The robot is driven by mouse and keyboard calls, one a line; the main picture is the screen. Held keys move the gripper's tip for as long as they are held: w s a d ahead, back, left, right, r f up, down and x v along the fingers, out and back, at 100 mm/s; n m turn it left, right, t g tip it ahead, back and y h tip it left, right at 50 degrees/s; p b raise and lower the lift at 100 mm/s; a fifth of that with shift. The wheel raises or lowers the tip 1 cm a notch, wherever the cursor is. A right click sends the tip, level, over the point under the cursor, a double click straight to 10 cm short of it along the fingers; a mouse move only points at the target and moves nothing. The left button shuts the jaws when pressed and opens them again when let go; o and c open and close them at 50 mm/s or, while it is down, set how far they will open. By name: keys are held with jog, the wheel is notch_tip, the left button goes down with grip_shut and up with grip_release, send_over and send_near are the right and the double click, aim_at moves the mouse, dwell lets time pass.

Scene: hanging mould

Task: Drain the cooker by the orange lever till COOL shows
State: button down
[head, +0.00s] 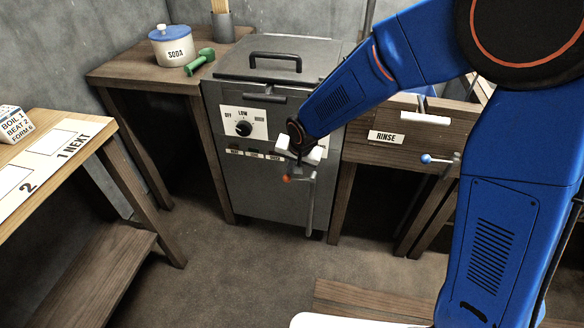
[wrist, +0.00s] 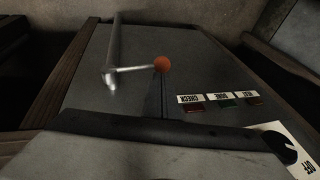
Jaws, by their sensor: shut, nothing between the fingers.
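The grey cooker (head: 265,190) stands against the back wall with its lid down. The orange lever ball (head: 287,179) is low on the right of its front, just below my gripper (head: 301,156). In the wrist view the orange ball (wrist: 162,64) ends a short metal rod joined to a drain pipe (wrist: 113,55). My gripper is shut and empty; I cannot tell whether it touches the lever. Three small lamps (wrist: 225,104) look dark, with upside-down labels reading HEAT, DONE and CHECK. I see no COOL sign.
The cooker's dial (head: 243,129) is at front left. A wooden counter at left holds a SODA pot (head: 173,46) and a green tool (head: 200,62). A RINSE station (head: 386,137) with a blue-knobbed lever (head: 426,159) stands at right. Open floor (head: 190,270) lies before the cooker.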

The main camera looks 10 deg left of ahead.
aim_at(288, 181)
jog(key=shift+a+f+n+h, duration=0.2)
jog(key=shift+a+f+h, duration=0.15)
jog(key=shift+f+h, duration=0.6)
jog(key=shift+a+f+n+h, duration=0.25)
jog(key=shift+f+h, duration=0.35)
jog(key=shift+h, duration=0.65)
notch_tip(288, 181, down, 3)
jog(key=h, duration=0.4)
jog(key=shift+d+f+n, duration=0.15)
jog(key=shift+f+n, duration=0.05)
jog(key=shift+n, duration=0.05)
jog(key=d+f+h, duration=0.1)
jog(key=h, duration=0.1)
jog(key=d+f+h, duration=0.1)
jog(key=f+h, duration=0.1)
jog(key=d+f+n+h, duration=0.1)
jog(key=h, duration=0.2)
jog(key=shift+s+d+f, duration=0.1)
jog(key=shift+d+f, duration=0.1)
jog(key=shift+d+f, duration=0.1)
jog(key=shift+d, duration=0.05)
